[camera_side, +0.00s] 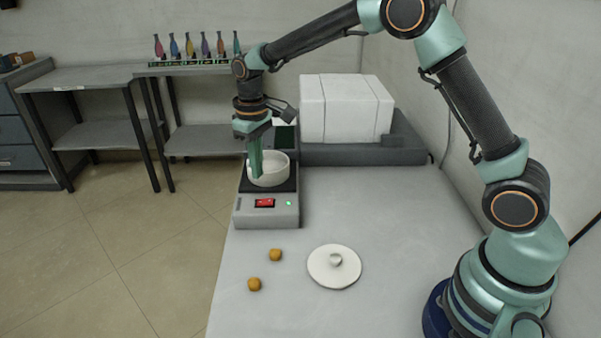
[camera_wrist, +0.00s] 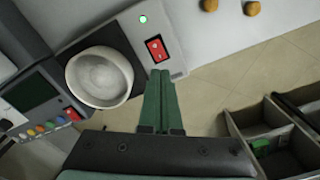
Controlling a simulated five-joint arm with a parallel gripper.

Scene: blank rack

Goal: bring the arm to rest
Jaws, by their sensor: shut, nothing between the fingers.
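My gripper (camera_side: 256,174) points down in front of the white bowl (camera_side: 281,171) in the side view, with its green fingers together and nothing between them. In the wrist view the closed fingers (camera_wrist: 160,78) lie beside the bowl (camera_wrist: 98,77), over the edge of the device. The bowl stands on the dark top of a grey device (camera_side: 246,213) with a red switch and a lit green light. The bowl looks empty in the wrist view. I cannot tell how high the fingertips are.
A white lid with a knob (camera_side: 334,267) and two brown balls (camera_side: 275,255) lie on the grey table (camera_side: 400,220). A large white block (camera_side: 345,108) stands at the back. Coloured bottles (camera_side: 189,46) stand in a rack on the shelf behind. Open bins (camera_wrist: 265,140) show in the wrist view.

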